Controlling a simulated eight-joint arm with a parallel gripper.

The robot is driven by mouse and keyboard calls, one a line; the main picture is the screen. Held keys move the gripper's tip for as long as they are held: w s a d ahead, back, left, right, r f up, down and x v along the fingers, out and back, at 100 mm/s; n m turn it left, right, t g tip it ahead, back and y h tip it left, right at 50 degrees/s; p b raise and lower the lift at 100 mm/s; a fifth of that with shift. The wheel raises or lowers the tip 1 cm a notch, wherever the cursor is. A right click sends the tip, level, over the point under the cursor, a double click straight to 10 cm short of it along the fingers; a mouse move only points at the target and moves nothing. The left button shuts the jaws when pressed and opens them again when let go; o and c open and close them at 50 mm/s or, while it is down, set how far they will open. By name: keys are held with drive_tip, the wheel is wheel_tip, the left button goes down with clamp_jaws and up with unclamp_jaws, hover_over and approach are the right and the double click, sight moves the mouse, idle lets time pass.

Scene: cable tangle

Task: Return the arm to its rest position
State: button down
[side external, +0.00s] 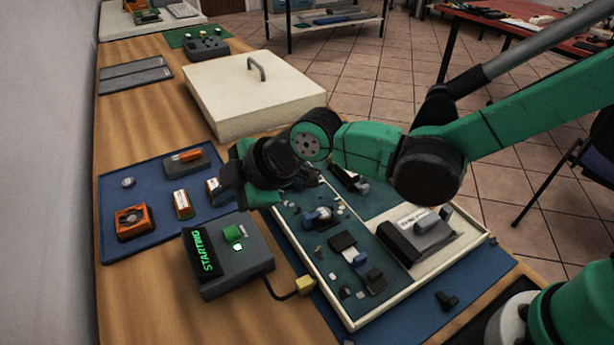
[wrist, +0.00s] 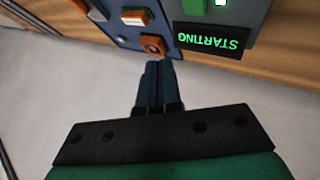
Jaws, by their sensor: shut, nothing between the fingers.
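My green and black arm reaches in from the right in the side external view. My gripper (wrist: 157,72) shows in the wrist view with its two dark fingers together and nothing between them. In the side external view the fingers are mostly hidden behind the black wrist, which hangs above the space between the blue mat and the open tray. A grey box (side external: 228,262) with a lit green button and a display reading "STARTING" stands just below the wrist. The same display (wrist: 212,39) shows upside down in the wrist view.
A blue mat (side external: 112,188) holds an orange fan part and several small parts. A cream-rimmed tray (side external: 352,322) with green lining holds dark components. A yellow plug (side external: 305,284) on a black cable meets the tray's edge. A cream lid (side external: 240,88) with a handle lies behind.

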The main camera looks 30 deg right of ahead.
drive_tip(key=shift+r, duration=0.4)
